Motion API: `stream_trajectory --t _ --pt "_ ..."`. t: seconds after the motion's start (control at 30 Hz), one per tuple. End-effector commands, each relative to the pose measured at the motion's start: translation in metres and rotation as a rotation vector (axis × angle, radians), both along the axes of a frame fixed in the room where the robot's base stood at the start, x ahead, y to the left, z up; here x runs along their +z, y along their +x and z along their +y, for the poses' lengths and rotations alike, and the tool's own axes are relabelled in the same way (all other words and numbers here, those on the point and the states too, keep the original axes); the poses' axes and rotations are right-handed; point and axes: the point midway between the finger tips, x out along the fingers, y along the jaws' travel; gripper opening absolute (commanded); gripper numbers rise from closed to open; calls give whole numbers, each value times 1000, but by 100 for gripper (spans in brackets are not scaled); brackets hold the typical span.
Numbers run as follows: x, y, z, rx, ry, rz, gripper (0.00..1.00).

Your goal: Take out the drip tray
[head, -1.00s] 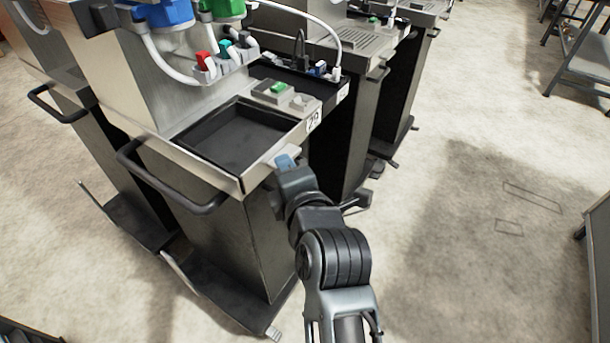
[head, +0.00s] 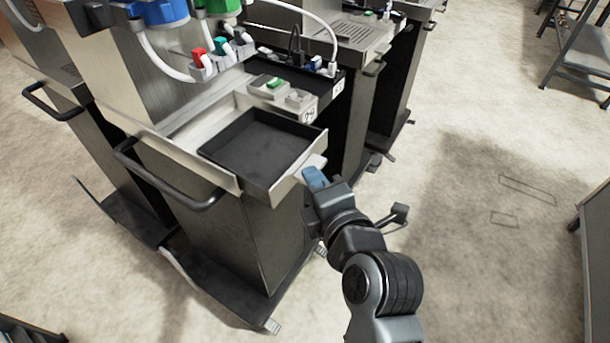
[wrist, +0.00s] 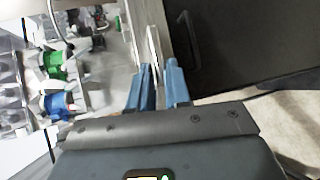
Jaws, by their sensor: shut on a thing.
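The drip tray (head: 258,148) is a shallow black tray with a pale metal front. It sticks partly out of the metal dispenser (head: 105,60) and looks empty and level. My gripper (head: 315,172) is at the tray's front, with its blue fingers shut on the small pale tab there. In the wrist view the blue fingers (wrist: 158,85) close around a thin pale edge (wrist: 153,48) of the tray front. The tray's back end is hidden inside the dispenser, if it is still within it.
A black bar handle (head: 165,180) juts from the dispenser left of the tray. Another dispenser (head: 345,85) stands close behind. Open floor (head: 480,240) lies to the right.

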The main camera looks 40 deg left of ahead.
Motion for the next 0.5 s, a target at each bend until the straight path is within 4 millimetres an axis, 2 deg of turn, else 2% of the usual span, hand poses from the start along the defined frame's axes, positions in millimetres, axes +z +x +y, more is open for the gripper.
stream_trajectory --t 0.5 --pt "-1 9 -38 -2 -4 1 0"
